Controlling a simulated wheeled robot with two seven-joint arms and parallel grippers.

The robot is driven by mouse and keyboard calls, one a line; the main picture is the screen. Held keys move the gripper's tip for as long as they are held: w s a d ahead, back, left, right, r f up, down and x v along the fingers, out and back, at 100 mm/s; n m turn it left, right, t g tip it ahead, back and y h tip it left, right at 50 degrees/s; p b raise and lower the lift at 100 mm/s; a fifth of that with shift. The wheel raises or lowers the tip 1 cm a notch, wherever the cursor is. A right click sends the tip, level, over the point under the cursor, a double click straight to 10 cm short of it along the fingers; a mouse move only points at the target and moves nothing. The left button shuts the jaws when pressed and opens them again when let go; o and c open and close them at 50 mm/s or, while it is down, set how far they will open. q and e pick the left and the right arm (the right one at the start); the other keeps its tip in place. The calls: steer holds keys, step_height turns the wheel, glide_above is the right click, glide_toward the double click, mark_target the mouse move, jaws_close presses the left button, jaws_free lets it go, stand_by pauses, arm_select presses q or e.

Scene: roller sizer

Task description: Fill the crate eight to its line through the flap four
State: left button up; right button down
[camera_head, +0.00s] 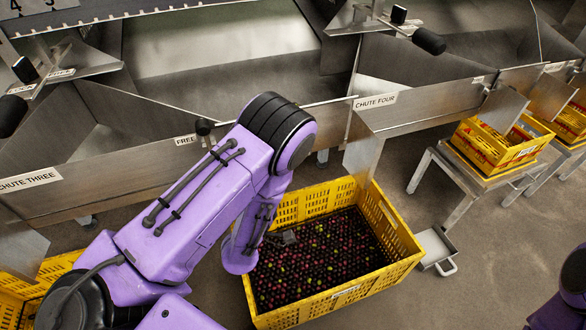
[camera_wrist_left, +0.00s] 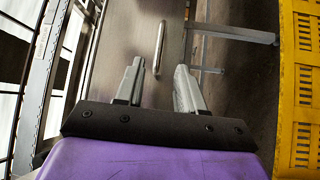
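A yellow crate (camera_head: 404,262) stands on the floor below the sign for chute four (camera_head: 375,101). Many small dark red, black and green fruits lie in it. Its front label is too small to read, so I cannot tell whether it is crate eight. A bent metal plate (camera_head: 362,155) hangs at the chute's mouth above the crate's back edge; I cannot tell whether it is flap four. My left arm reaches over the crate's left side. My right gripper is out of view.
A black-gripped lever (camera_head: 428,41) sits above chute four. Chute three's sign (camera_head: 30,180) is at left, with another yellow crate (camera_head: 40,285) below. A metal scoop-like tray (camera_head: 436,250) lies right of the crate. More yellow crates (camera_head: 500,150) stand on metal stands at right.

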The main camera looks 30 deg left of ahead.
arm_select(q)
steer(key=w+r, duration=0.1)
steer(key=w, duration=0.7)
steer(key=shift+w+a, duration=0.25)
steer(key=shift+w, duration=0.1)
steer(key=shift+r, duration=0.15)
jaws_close()
